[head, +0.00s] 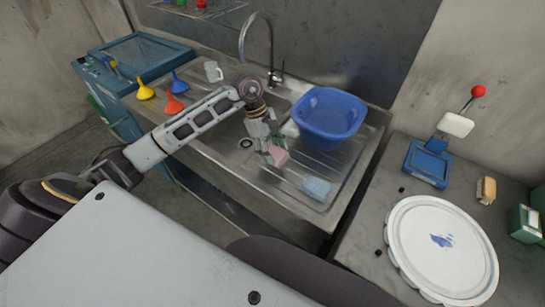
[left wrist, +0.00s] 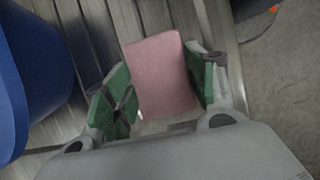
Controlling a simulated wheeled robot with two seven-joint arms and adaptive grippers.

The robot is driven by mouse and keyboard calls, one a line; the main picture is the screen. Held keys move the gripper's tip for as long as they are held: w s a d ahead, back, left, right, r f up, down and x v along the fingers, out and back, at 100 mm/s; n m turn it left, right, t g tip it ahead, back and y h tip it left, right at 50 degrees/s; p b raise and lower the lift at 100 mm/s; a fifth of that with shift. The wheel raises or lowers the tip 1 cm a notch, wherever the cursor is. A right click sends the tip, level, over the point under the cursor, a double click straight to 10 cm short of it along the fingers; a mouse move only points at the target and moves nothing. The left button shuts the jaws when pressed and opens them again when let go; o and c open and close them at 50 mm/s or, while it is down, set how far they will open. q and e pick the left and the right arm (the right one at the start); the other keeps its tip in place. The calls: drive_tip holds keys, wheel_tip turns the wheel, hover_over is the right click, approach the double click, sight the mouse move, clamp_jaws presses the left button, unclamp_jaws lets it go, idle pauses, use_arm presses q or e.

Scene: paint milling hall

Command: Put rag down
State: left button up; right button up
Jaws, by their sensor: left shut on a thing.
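A pink rag (head: 280,156) is in my left gripper (head: 268,151), over the steel sink unit (head: 222,152) by the near side of the blue basin (head: 328,117). In the left wrist view the rag (left wrist: 160,72) is a flat pink piece between the two green finger pads of the left gripper (left wrist: 166,92), which is shut on it. Ribbed steel lies below it. I cannot tell whether the rag touches the steel. My right gripper is not in view.
A light blue cloth or sponge (head: 316,188) lies on the ribbed drainboard. The tap (head: 270,45) stands behind the sink. A white mug (head: 213,71) and funnels (head: 174,104) stand to the left.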

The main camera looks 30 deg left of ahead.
use_arm(q)
drive_tip(key=shift+f, duration=0.2)
drive_tip(key=shift+f, duration=0.25)
drive_tip(key=shift+f+p, duration=0.3)
drive_tip(key=shift+f, duration=1.3)
drive_tip(key=shift+f+b, duration=0.35)
drive_tip(key=shift+b, duration=0.05)
drive_tip(key=o, duration=1)
drive_tip(key=shift+r, duration=0.2)
